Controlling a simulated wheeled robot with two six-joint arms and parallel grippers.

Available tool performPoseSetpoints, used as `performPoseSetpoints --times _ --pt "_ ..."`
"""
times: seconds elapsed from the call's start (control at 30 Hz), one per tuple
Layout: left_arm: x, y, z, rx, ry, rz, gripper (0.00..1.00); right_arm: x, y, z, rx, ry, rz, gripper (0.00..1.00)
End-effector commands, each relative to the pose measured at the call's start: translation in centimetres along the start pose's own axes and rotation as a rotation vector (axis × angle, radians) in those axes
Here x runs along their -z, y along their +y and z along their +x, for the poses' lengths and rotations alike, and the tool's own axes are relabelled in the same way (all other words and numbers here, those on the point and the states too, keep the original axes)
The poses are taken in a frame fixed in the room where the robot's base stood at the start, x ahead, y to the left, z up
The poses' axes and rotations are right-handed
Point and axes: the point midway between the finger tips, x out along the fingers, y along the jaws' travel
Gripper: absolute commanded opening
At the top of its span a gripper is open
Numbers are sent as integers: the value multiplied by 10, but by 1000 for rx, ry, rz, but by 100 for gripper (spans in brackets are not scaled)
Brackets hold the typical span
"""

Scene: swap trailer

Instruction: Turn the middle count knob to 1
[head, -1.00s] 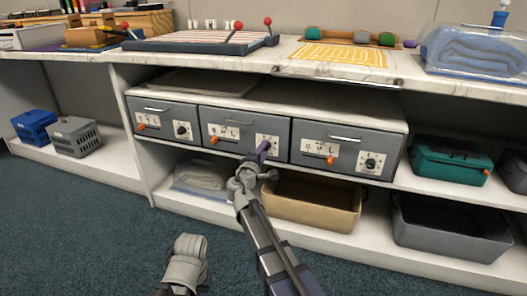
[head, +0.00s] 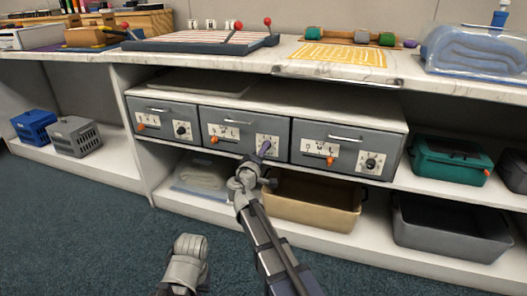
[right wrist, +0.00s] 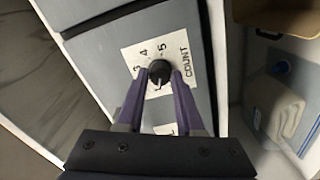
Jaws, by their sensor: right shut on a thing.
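The middle drawer (head: 233,115) has a count knob, seen in the right wrist view as a round black knob (right wrist: 159,72) on a white label with COUNT and the digits 3, 4 and 5 readable. The purple fingers of my right gripper (right wrist: 160,76) are shut on the knob from both sides. In the head view my right gripper (head: 265,149) covers most of that knob. A pale mark shows at the knob's lower edge, but I cannot tell which number it points at. A grey part of my left arm shows at the bottom; its gripper fingers are not visible.
Left and right drawers (head: 162,107) (head: 344,134) have similar knobs and orange sliders. Below stand a tan bin (head: 312,214) and a folded bagged cloth (head: 201,177). A teal box (head: 450,160) and grey bin (head: 452,238) are at right. The counter overhangs above.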

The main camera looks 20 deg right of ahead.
Motion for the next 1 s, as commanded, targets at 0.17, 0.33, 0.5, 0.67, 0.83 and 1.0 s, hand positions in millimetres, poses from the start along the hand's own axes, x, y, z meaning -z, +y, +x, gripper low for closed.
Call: performPoseSetpoints --times 0.17,0.33,0.5,0.67,0.83,1.0 --pt "0 0 0 0 0 0 0 0 0 0 1 0 0 0" --pt "0 0 0 0 0 0 0 0 0 0 0 0 0 47" --pt "0 0 0 0 0 0 0 0 0 0 0 0 -1 66" --pt "0 0 0 0 0 0 0 0 0 0 0 0 -1 66" --pt "0 0 0 0 0 0 0 0 0 -8 0 1 -1 66" --pt "0 0 0 0 0 0 0 -1 0 -36 1 2 -1 66"
